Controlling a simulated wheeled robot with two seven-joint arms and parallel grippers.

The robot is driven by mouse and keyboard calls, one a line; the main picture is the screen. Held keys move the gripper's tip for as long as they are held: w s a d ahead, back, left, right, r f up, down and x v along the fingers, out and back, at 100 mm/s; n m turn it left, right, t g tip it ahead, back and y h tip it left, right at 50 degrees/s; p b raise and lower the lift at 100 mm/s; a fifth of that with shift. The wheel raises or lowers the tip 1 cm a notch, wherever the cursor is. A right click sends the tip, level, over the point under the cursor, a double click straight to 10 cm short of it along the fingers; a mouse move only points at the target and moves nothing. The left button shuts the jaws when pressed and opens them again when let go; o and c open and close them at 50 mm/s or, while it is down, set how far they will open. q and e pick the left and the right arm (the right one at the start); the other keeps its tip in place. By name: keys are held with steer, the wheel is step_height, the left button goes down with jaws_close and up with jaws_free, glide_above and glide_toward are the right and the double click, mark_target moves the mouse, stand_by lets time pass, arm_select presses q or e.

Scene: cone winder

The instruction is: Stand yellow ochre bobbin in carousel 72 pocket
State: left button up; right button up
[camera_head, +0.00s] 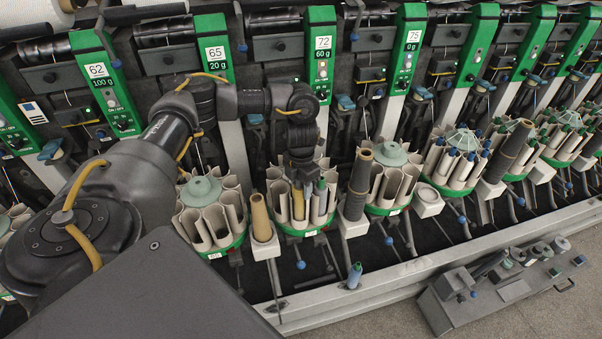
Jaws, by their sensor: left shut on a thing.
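Carousel 72 (303,229) is the green-rimmed ring of cream pockets below the green panel labelled 72 (322,43). My left gripper (303,180) points down over this carousel, its fingers at the height of the pocket tops. It is shut on the yellow ochre bobbin (298,204), which is upright among the pockets. The bobbin's top is partly hidden by the gripper, and I cannot tell whether its foot rests on a pocket floor. A bobbin with a green top (320,190) stands just right of the gripper. My right gripper is not in view.
A tan cone (260,217) stands left of carousel 72, and a dark cone (357,185) stands right of it. Neighbouring carousels sit at 65 (212,248) and 75 (385,208).

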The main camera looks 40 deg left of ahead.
arm_select(q)
steer(key=shift+f, duration=0.1)
steer(key=o, duration=1)
steer(key=shift+c, duration=0.2)
step_height(320, 180, up, 11)
steer(key=shift+f+p, duration=0.1)
steer(key=shift+p, duration=0.3)
stand_by(0.3)
